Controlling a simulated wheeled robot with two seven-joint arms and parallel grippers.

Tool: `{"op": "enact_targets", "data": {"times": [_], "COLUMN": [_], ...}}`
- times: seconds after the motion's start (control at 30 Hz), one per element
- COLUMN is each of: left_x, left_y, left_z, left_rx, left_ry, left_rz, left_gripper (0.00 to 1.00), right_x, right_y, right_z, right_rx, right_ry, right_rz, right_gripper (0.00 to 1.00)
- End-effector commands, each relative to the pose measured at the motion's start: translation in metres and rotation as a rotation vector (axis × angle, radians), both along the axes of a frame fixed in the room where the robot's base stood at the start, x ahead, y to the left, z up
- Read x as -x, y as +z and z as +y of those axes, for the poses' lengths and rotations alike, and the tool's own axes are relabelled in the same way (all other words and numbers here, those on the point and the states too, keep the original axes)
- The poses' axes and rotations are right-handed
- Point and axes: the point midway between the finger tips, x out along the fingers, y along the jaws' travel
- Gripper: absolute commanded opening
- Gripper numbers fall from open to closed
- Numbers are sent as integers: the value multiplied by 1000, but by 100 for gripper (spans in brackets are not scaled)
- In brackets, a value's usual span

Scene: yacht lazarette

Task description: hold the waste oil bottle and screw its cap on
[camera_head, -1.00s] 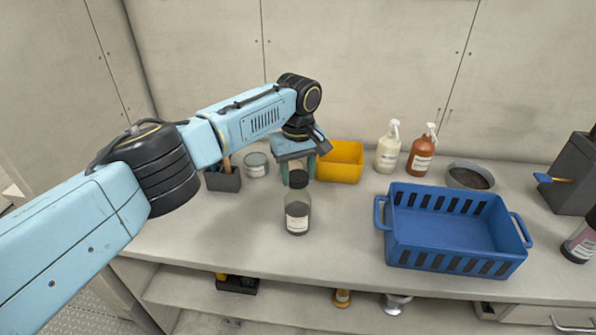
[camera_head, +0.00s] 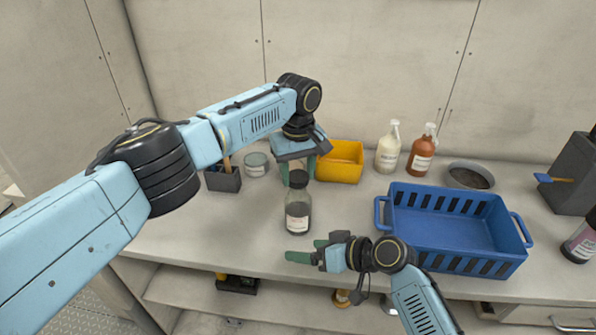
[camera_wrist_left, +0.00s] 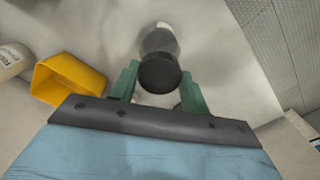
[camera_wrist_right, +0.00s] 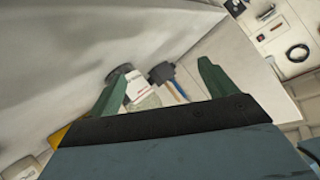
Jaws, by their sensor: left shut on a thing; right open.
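The waste oil bottle (camera_head: 298,216), clear with dark contents and a white label, stands upright on the bench. My left gripper (camera_head: 298,172) is directly above it, pointing down and shut on the dark cap (camera_head: 298,179). In the left wrist view the black round cap (camera_wrist_left: 160,73) sits between the green fingers, with the bottle (camera_wrist_left: 160,41) beyond it. I cannot tell whether the cap touches the bottle's neck. My right gripper (camera_head: 308,250) is open and empty, low in front of the bottle near the bench's front edge, its fingers pointing left.
A blue crate (camera_head: 455,256) stands right of the bottle, close to my right arm. A yellow bin (camera_head: 341,161), a tin (camera_head: 256,164) and a dark caddy (camera_head: 223,180) stand behind. Two pump bottles (camera_head: 388,150) are at the back. The bench left of the bottle is clear.

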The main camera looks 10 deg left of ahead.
Motion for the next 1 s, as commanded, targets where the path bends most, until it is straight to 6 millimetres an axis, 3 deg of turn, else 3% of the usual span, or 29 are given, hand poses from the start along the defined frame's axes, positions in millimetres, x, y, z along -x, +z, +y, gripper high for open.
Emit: {"op": "enact_targets", "data": {"times": [0.1, 0.2, 0.37, 1.0], "left_x": [0, 0, 0, 0], "left_y": [0, 0, 0, 0], "left_z": [0, 0, 0, 0], "left_rx": [0, 0, 0, 0], "left_ry": [0, 0, 0, 0], "left_rz": [0, 0, 0, 0], "left_gripper": [25, 25, 25, 25], "right_x": [-36, -55, -70, -106], "right_y": [5, 9, 11, -22], "right_z": [-16, -26, -32, 19], "right_rx": [105, 169, 220, 222], "right_ry": [15, 27, 36, 36], "right_rz": [-209, -332, -422, -427], "right_gripper": [84, 84, 84, 84]}}
